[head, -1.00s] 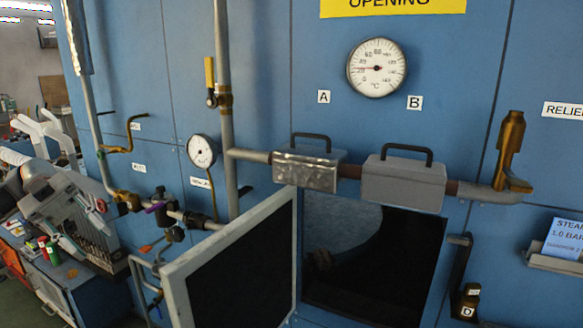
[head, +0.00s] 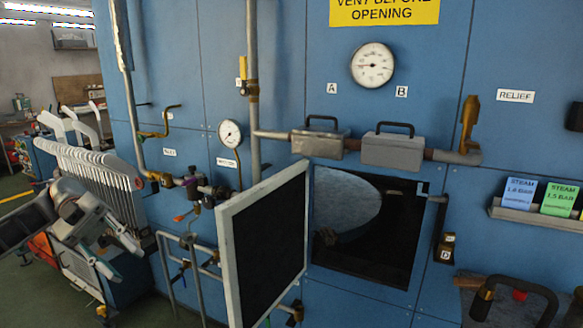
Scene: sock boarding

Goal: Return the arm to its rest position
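My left gripper (head: 117,256) is at the left of the head view, on the grey and black arm coming in from the left edge. Its two fingers point down and right and stand apart, with nothing visible between them. It is in front of the rack of white boards (head: 95,180) and left of the blue machine (head: 225,90); I cannot tell whether it touches the rack. My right gripper is not in view.
The machine's door (head: 265,250) stands open beside a dark opening (head: 365,230). Pipes and valves (head: 195,190) run between the rack and door. A black curved handle (head: 520,285) juts out at lower right. Green floor (head: 35,290) shows at lower left.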

